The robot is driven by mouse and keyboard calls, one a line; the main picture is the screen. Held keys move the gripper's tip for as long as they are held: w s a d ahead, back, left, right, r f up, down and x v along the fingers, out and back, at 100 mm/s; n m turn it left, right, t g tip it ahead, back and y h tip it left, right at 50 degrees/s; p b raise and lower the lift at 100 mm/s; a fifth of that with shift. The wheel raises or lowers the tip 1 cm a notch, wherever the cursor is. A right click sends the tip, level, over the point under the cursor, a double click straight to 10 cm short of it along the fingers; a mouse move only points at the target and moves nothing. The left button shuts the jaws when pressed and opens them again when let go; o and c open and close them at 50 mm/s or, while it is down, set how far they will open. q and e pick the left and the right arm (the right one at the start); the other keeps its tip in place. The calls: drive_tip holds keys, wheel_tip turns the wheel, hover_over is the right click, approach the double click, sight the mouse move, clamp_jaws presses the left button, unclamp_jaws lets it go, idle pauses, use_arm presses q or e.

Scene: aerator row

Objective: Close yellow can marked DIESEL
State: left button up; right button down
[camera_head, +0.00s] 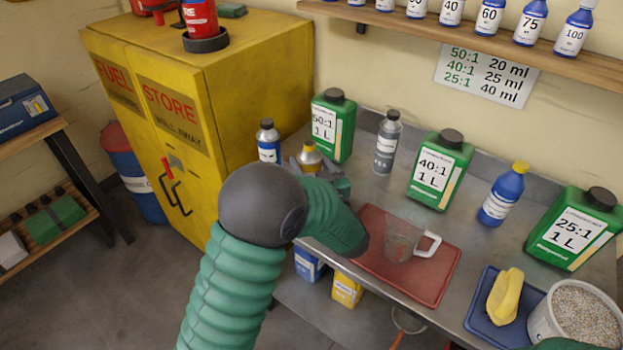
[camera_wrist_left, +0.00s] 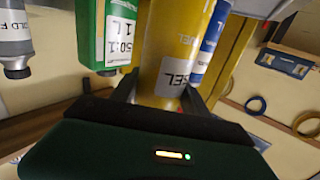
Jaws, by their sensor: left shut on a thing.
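The yellow can (camera_head: 309,159) stands at the left back of the metal bench, partly hidden behind my left arm. In the left wrist view the can (camera_wrist_left: 176,40) fills the middle, with a white label ending in "SEL". My left gripper (camera_wrist_left: 160,97) has its two dark fingers on either side of the can and is shut on it. The fingers are mostly hidden by my arm in the head view. My right gripper is not in view.
A blue-labelled bottle (camera_head: 268,143) and the green 50:1 jug (camera_head: 333,122) stand close beside the can. A grey bottle (camera_head: 387,140) stands farther right. A red tray (camera_head: 440,276) holds a clear measuring jug (camera_head: 402,241). The yellow fuel cabinet (camera_head: 230,90) borders the left.

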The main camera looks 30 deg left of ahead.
sight(312, 156)
use_arm(q)
clamp_jaws()
drive_tip(key=shift+r, duration=0.1)
drive_tip(key=shift+r+p, duration=0.3)
drive_tip(key=shift+r, duration=1.3)
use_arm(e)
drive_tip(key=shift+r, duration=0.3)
use_arm(q)
drive_tip(key=shift+s+d+r, duration=0.1)
drive_tip(key=shift+s+d, duration=0.05)
drive_tip(key=shift+d, duration=0.05)
drive_tip(key=s+a+r+v, duration=0.1)
drive_tip(key=v, duration=1.4)
drive_tip(key=shift+s+r, duration=0.2)
drive_tip(key=shift+s, duration=0.15)
